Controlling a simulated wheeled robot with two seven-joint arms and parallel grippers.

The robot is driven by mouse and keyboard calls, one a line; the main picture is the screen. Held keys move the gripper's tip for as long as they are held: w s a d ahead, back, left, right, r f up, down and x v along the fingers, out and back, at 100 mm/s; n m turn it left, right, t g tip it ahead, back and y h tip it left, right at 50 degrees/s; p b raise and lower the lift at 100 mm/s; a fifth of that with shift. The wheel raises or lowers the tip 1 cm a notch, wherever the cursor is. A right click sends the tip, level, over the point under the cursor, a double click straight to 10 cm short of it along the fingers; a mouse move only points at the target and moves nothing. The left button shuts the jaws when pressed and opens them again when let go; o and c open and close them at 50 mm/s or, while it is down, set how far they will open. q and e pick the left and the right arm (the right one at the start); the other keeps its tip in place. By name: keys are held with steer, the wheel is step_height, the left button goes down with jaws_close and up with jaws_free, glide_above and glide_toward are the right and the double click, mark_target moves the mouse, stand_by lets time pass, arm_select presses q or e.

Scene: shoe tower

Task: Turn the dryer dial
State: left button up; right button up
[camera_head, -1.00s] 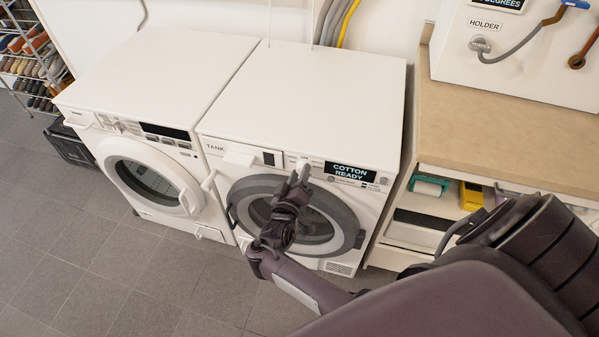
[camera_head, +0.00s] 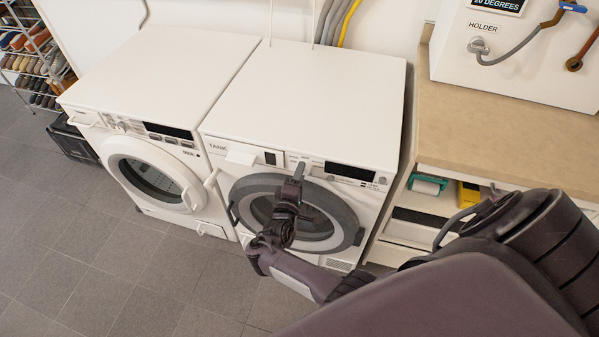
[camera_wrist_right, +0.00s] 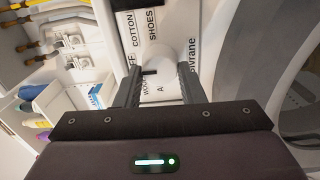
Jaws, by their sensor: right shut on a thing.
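The dryer (camera_head: 310,105) is the right white machine, with a round grey-rimmed door and a dark, blank display (camera_head: 349,172). Its white dial (camera_wrist_right: 166,78) sits between the fingers of my right gripper (camera_wrist_right: 161,88) in the right wrist view. The gripper is shut on the dial. Labels reading COTTON and SHOES lie around the dial, and a partly hidden label ends in FF. A small dark mark shows at the dial's left side, near that label. In the head view my right gripper (camera_head: 298,175) reaches the front panel and mostly hides the dial. My left gripper is out of view.
A white washing machine (camera_head: 160,85) stands to the left of the dryer. A wooden counter (camera_head: 500,140) with open shelves is on the right. A shoe rack (camera_head: 30,55) stands at the far left. The grey tiled floor in front is clear.

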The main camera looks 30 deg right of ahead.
steer(key=shift+w+d+r, duration=0.1)
steer(key=shift+r, duration=0.1)
stand_by(0.3)
steer(key=o, duration=0.8)
steer(key=shift+c, duration=0.2)
steer(key=shift+o, duration=1.2)
steer(key=shift+f, duration=0.15)
steer(key=shift+f, duration=0.1)
